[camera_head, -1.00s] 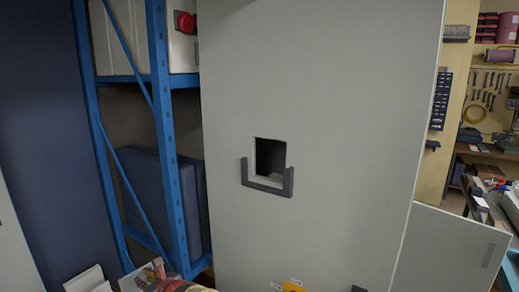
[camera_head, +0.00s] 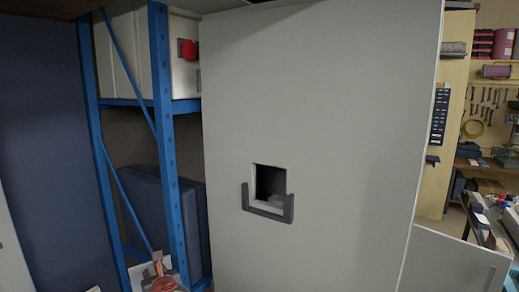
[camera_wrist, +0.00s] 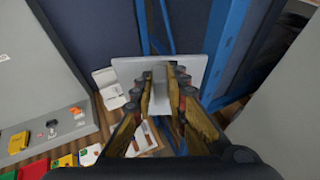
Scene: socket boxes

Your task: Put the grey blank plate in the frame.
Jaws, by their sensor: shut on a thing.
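The frame (camera_head: 268,212) is a dark grey U-shaped holder, open at the top, on a tall light-grey panel (camera_head: 330,120). It runs around the sides and bottom of a square dark opening (camera_head: 270,181) in the panel. In the wrist view, my gripper (camera_wrist: 160,82) is shut on the raised grip of the grey blank plate (camera_wrist: 193,68). The plate lies across beyond the fingertips, and the fingers hide part of it.
A blue shelving rack (camera_head: 168,130) stands left of the panel. A low pale panel (camera_head: 450,262) stands at the lower right, before a cluttered workbench. In the wrist view, a grey box with controls (camera_wrist: 40,85) and several coloured blocks are at the left; blue rack posts (camera_wrist: 228,50) are close right.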

